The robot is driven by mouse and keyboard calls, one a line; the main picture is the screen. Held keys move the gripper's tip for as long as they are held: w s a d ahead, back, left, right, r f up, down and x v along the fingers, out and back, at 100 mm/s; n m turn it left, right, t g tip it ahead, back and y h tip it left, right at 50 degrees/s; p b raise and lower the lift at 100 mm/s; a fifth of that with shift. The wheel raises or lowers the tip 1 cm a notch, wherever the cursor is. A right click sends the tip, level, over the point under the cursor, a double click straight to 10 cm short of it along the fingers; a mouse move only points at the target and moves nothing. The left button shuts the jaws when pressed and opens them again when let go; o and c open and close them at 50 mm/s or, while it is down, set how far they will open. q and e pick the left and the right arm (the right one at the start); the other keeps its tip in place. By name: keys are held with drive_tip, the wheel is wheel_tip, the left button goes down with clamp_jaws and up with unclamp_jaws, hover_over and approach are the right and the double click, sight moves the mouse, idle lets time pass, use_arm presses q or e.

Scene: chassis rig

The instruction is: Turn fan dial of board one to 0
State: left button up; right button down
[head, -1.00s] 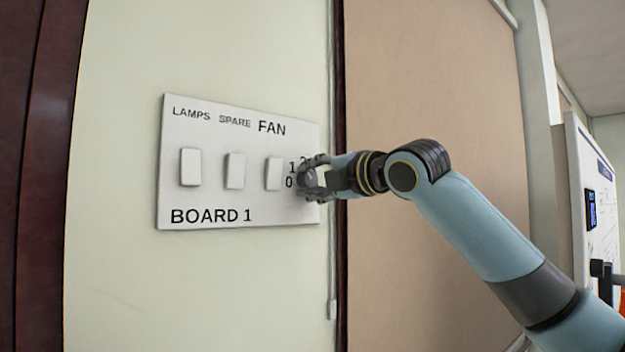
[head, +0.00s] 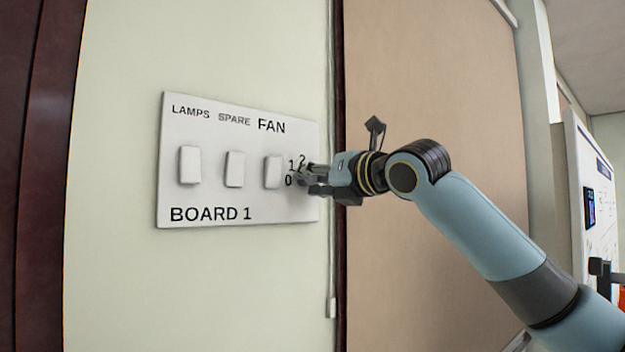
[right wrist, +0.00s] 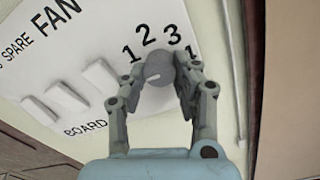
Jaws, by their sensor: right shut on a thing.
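The white board one (head: 210,215) hangs on the pale wall, labelled LAMPS, SPARE and FAN. My right gripper (head: 304,176) is at the board's right end, shut on the fan dial. In the right wrist view the round grey fan dial (right wrist: 160,70) sits between the two fingers (right wrist: 158,85). A short pale mark on the dial points left and slightly down, below the 1. The digits 1, 2 and 3 show around it; the 0 is hidden there, but shows beside the gripper in the head view. My left gripper is not in view.
Three white rocker switches (head: 190,165) sit left of the dial; the FAN one (head: 273,172) is close to my fingers. A dark door frame (head: 341,90) and a brown panel (head: 430,90) stand to the right.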

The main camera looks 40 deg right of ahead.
sight(302, 131)
drive_tip(key=shift+f+n, duration=0.3)
drive_tip(key=shift+n, duration=0.6)
drive_tip(key=c, duration=1)
unclamp_jaws()
drive_tip(key=shift+r, duration=0.1)
drive_tip(key=shift+r, duration=0.1)
wheel_tip(302, 131, up, 10)
drive_tip(key=shift+f, duration=0.1)
drive_tip(key=shift+f, duration=0.1)
